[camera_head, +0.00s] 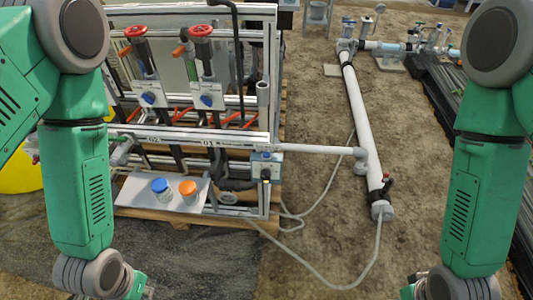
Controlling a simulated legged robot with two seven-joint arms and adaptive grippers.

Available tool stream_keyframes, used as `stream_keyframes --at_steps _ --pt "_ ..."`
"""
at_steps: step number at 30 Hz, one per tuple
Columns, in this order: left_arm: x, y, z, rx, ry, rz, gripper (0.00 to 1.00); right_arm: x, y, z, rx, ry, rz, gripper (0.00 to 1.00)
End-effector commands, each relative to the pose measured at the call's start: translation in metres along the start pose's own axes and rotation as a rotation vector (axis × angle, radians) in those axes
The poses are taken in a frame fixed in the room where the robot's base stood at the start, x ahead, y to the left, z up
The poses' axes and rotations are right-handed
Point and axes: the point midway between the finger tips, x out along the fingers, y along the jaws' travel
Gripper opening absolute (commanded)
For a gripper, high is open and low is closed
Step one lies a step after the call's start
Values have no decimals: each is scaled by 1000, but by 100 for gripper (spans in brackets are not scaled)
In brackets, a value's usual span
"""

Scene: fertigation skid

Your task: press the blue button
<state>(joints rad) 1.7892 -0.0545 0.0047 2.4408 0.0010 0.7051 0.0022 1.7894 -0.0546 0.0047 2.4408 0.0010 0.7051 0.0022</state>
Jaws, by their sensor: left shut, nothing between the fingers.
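A small grey box (266,168) is fixed at the right end of the skid's frame. It carries a small blue spot near its top, which may be the blue button (266,155), and a dark knob below it. My left gripper (139,287) shows only in part at the bottom left, below my left forearm. It is shut and empty, apart from the box and lower in the picture. Its fingertips are not clear. My right arm comes down at the right edge, and its gripper is out of the picture.
A blue-capped jar (160,188) and an orange-capped jar (189,190) stand on a pale plate (138,196). Blue knobs (149,98) sit on white boxes below red handwheels (200,31). A white pipe (358,110) and loose hose (340,288) lie on bare soil to the right.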

Motion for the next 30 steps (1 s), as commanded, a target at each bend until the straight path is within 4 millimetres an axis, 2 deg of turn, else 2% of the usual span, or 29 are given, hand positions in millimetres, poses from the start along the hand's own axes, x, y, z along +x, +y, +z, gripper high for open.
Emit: stream_keyframes --at_steps 8,12,30 --pt "0 0 0 0 0 0 0 0 0 0 0 0 0 40" --pt "0 0 0 0 0 0 0 0 0 0 0 0 0 0" --pt "0 0 0 0 0 0 0 0 0 0 0 0 0 0"
